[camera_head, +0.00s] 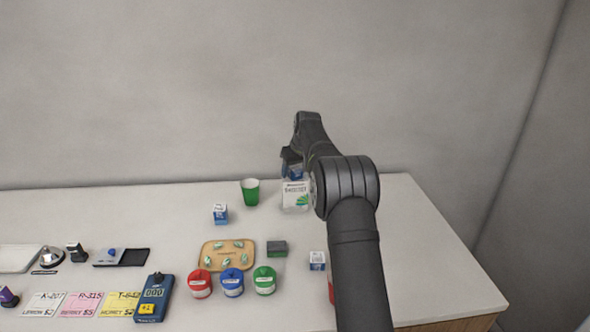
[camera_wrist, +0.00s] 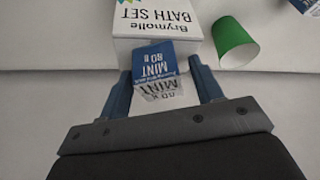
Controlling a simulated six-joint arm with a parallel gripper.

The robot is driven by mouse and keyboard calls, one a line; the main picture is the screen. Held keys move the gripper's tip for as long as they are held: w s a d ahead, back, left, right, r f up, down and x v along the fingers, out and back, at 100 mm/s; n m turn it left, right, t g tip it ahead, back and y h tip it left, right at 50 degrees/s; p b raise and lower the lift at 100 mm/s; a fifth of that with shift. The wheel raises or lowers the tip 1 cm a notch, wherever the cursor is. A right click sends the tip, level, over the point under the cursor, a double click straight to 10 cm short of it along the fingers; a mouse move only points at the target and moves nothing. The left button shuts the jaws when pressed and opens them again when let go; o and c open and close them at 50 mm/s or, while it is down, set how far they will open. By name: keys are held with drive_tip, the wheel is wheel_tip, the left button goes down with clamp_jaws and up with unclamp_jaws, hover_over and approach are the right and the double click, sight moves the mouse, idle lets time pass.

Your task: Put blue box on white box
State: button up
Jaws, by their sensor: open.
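The white box (camera_head: 295,197), lettered "Brymolle BATH SET" in the wrist view (camera_wrist: 150,22), stands upright near the back of the counter. A blue box (camera_head: 294,173), with a white lower part and marked "MINT 80 g" in the wrist view (camera_wrist: 154,57), shows at the top of the white box and appears to rest on it. Its contact underneath is hidden. My gripper (camera_wrist: 161,85) is open, with one finger on each side of the blue box and a small gap visible at the right finger. In the head view my arm partly covers this spot.
A green cup (camera_head: 250,192) stands just left of the white box. Other blue-and-white boxes stand at left (camera_head: 221,214) and front (camera_head: 317,261). A tan tray (camera_head: 205,258), red, blue and green jars (camera_head: 232,284), and a dark green block (camera_head: 277,249) occupy the front.

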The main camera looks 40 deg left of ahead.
sight(295, 166)
drive_tip(key=v, duration=1.2)
drive_tip(key=shift+r, duration=0.2)
drive_tip(key=shift+f, duration=0.1)
drive_tip(key=x, duration=1.2)
wheel_tip(295, 166, up, 3)
drive_tip(key=shift+f, duration=0.2)
drive_tip(key=shift+r, duration=0.55)
